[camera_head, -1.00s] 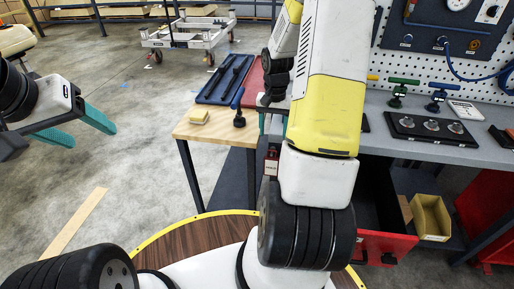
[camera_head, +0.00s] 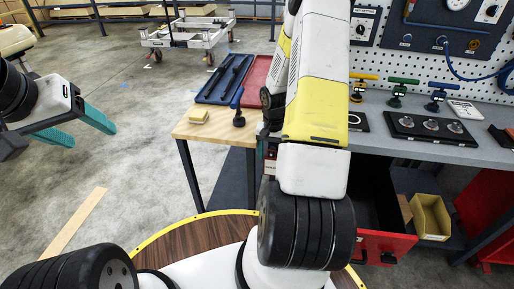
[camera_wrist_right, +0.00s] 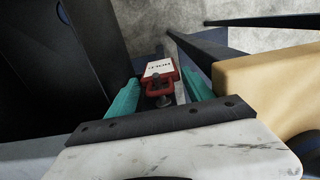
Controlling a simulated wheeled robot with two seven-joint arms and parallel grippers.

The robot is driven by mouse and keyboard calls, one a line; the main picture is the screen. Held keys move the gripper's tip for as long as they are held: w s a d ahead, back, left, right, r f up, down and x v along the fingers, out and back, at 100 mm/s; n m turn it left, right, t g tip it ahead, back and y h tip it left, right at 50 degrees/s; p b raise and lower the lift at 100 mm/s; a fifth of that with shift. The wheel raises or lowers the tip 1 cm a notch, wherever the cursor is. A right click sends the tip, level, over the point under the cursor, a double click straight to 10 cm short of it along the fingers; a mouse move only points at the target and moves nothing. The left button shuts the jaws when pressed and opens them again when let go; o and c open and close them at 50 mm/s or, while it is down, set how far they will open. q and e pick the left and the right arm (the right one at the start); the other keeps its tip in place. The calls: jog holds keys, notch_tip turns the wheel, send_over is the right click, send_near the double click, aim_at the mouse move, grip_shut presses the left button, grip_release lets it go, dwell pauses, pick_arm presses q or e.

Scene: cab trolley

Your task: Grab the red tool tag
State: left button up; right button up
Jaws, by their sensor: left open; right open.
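The red tool tag (camera_wrist_right: 158,72) has a white label with dark letters and a red loop at its near end. In the right wrist view it lies between and slightly beyond the two teal fingers of my right gripper (camera_wrist_right: 160,92), which is open. A metal peg or knob shows at the loop. I cannot tell whether the fingers touch the tag. In the head view the tag (camera_head: 271,165) shows as a small red and white piece beside my right arm, which hides most of that gripper. My left gripper (camera_head: 91,134) is open and empty over the floor at left.
The grey bench (camera_head: 455,150) is at right. A red drawer (camera_head: 385,245) stands open beneath it.

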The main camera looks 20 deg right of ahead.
grip_shut()
jog(key=shift+r, duration=0.3)
dwell(0.3)
